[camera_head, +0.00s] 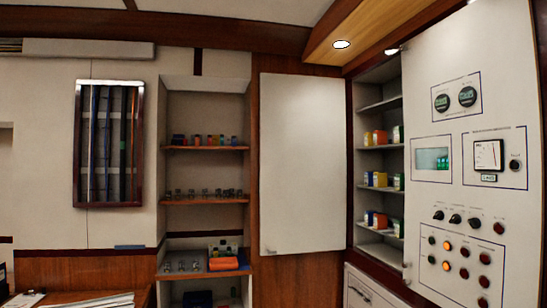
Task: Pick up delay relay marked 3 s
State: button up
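No marking "3 s" can be read at this size, so I cannot tell which item is the delay relay. Small box-shaped modules stand in the open cabinet on the right: orange and yellow ones on an upper shelf (380,137), yellow and pale ones on the middle shelf (380,180), and blue, red and yellow ones on a lower shelf (380,220). Small coloured parts (205,140) stand on the top shelf of the left alcove. My gripper is not in view.
An open white door (301,165) stands between alcove and cabinet. A control panel (475,160) with lit lamps flanks the cabinet's right side. An orange bin (223,264) sits low in the alcove. A counter with papers (85,300) is at lower left.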

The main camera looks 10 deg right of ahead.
aim_at(166, 264)
jog(key=i+z, duration=0.15)
jog(key=z, duration=0.25)
jog(key=i+z, duration=0.1)
jog(key=z, duration=0.3)
jog(key=i+z, duration=0.15)
jog(key=z, duration=0.25)
jog(key=i+j+z, duration=0.65)
jog(key=i+j, duration=0.2)
jog(key=j, duration=0.15)
jog(key=i+j, duration=0.15)
jog(key=j, duration=0.15)
jog(key=i+j+z, duration=0.1)
jog(key=j, duration=0.25)
jog(key=i+j, duration=0.25)
jog(key=u, duration=2.7)
jog(key=i+u, duration=0.15)
